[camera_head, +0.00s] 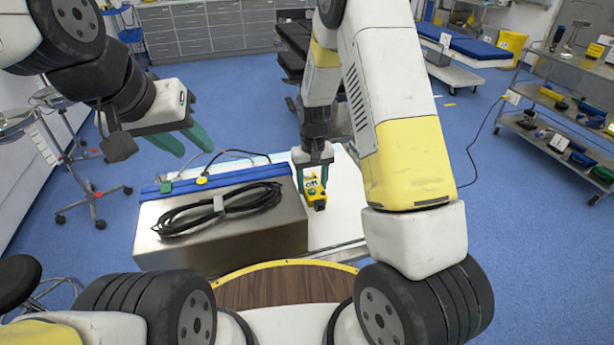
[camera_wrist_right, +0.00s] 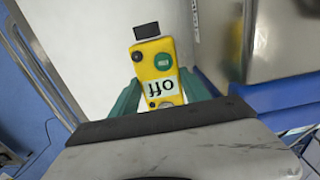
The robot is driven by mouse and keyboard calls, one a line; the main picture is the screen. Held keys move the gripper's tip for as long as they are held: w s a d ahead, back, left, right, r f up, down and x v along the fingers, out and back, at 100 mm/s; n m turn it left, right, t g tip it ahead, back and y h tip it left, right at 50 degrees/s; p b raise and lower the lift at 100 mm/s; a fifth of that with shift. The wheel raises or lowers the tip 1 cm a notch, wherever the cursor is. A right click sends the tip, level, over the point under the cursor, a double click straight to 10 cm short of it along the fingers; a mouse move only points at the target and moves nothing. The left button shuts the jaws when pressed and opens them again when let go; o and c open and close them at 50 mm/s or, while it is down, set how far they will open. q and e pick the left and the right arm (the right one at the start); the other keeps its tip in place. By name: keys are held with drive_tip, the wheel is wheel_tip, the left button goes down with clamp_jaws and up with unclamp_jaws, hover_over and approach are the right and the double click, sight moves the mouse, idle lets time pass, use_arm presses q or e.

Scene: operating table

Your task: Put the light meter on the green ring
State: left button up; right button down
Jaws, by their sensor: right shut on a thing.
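The light meter (camera_head: 315,192) is a small yellow device with a dark end, a green round part and a white label reading "Off". It also shows close up in the right wrist view (camera_wrist_right: 158,72). My right gripper (camera_head: 312,179) is shut on it, with one green finger on each side, near the right end of the metal box. I cannot tell whether it touches the table. My left gripper (camera_head: 186,142) is open and empty, above and behind the box's left end. A small green piece (camera_head: 166,187) sits on the blue strip; I cannot tell whether it is the green ring.
A metal box (camera_head: 250,235) with a coiled black cable (camera_head: 217,209) on top stands on the white table (camera_head: 346,205). A blue strip (camera_head: 230,178) with a yellow piece (camera_head: 201,180) runs along its back edge. White table surface to the right of the box is clear.

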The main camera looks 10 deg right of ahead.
sight(312, 195)
drive_tip(key=shift+f, duration=2.25)
drive_tip(key=shift+f, duration=0.1)
drive_tip(key=c, duration=0.5)
unclamp_jaws()
